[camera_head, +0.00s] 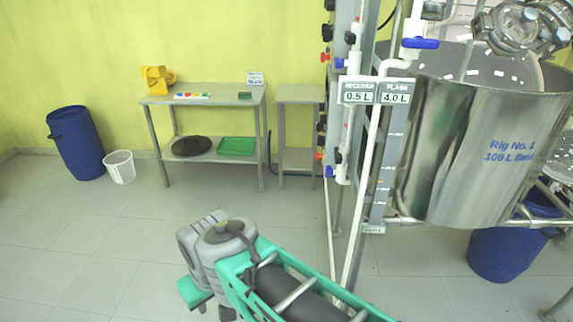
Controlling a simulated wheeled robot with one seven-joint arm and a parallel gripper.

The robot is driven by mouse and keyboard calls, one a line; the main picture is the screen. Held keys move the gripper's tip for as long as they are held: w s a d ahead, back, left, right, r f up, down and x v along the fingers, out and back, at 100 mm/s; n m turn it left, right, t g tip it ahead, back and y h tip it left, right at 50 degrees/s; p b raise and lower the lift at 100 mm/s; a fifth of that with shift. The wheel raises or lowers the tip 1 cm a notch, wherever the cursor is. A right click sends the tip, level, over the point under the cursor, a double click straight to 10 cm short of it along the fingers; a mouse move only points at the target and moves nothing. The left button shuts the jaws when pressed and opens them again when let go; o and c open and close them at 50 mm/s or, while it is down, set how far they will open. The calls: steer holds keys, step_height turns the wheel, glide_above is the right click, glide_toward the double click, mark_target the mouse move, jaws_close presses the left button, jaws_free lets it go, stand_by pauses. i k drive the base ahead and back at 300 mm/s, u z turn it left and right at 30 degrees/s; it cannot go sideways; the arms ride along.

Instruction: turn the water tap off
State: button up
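A tap with a blue lever handle (422,43) sits on a white pipe (368,165) at the upper right, in front of the steel vessel's rim. Its handle lies roughly level, across the upright part of the pipe. Smaller valves with a blue handle (339,62) and a red handle (325,57) are on the rig to its left. No label shows which one is the water tap. My green and grey arm reaches in from the bottom, well below and left of the blue lever. My gripper's fingers do not show.
The large steel vessel (480,150) and the rig's upright pipes fill the right side. A blue drum (505,245) stands beneath the vessel. A grey table (212,95) stands by the yellow wall, with another blue drum (76,142) to its left.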

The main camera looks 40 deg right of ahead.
mark_target(328, 171)
steer(key=u, duration=0.2)
steer(key=i, duration=2.4)
steer(key=z, duration=1.6)
steer(key=i, duration=0.8)
steer(key=z, duration=0.9)
